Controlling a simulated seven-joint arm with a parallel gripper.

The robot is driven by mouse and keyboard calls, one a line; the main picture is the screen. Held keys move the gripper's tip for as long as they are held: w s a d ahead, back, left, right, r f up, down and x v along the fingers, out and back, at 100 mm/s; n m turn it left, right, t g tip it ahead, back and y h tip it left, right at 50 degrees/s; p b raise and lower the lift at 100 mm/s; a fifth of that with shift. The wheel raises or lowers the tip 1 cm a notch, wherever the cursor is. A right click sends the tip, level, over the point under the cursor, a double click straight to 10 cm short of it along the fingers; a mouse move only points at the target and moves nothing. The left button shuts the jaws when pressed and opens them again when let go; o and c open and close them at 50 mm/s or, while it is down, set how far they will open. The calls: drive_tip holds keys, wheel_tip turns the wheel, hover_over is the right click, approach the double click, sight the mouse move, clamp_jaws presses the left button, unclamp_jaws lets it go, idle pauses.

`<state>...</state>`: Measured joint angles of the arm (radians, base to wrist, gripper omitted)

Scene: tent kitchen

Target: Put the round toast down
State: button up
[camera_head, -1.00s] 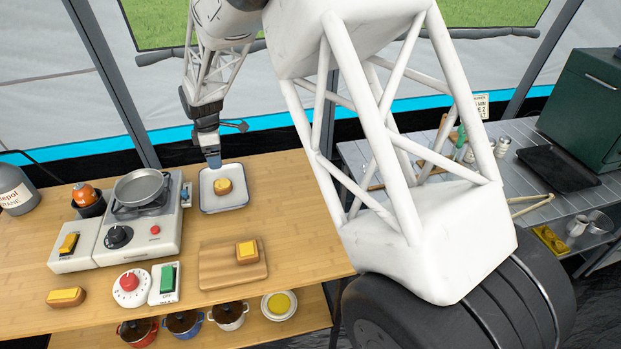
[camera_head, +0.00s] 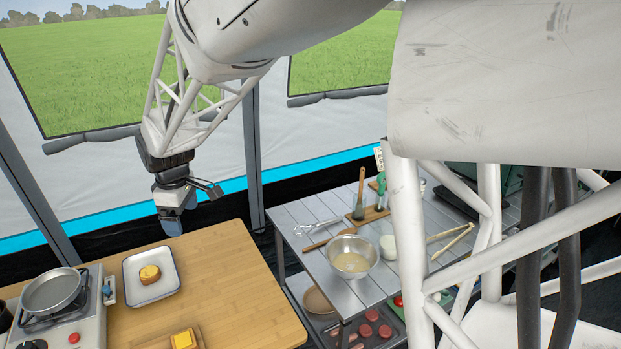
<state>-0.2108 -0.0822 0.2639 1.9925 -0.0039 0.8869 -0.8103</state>
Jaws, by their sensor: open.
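The round toast (camera_head: 149,273), brown with a yellow top, lies on the white square tray (camera_head: 130,293) on the wooden table. My gripper (camera_head: 172,226) hangs in the air past the table's back edge, above and slightly right of the tray in the picture. It is open and apart from the toast, and I see nothing held in it. Its fingertips are small and partly hidden by their own angle.
A pan (camera_head: 51,290) sits on a stove left of the tray. A wooden board (camera_head: 160,346) with a square yellow-topped piece (camera_head: 184,339) is at the front. The wooden table's right part (camera_head: 245,290) is bare. A metal table (camera_head: 300,215) holds a mixing bowl (camera_head: 352,258) and utensils.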

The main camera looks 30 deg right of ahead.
drive_tip(key=s+d+r+m, duration=0.1)
drive_tip(key=s+d+m, duration=0.3)
drive_tip(key=s, duration=0.7)
drive_tip(key=s+d+r+m+t, duration=0.1)
drive_tip(key=s+d+m, duration=0.3)
drive_tip(key=s, duration=0.7)
drive_tip(key=s+d+r+m, duration=0.2)
drive_tip(key=s+d+m, duration=0.2)
drive_tip(key=s, duration=0.6)
drive_tip(key=shift+s+d+r+t, duration=0.3)
drive_tip(key=shift+s+d, duration=0.1)
drive_tip(key=shift+d, duration=0.45)
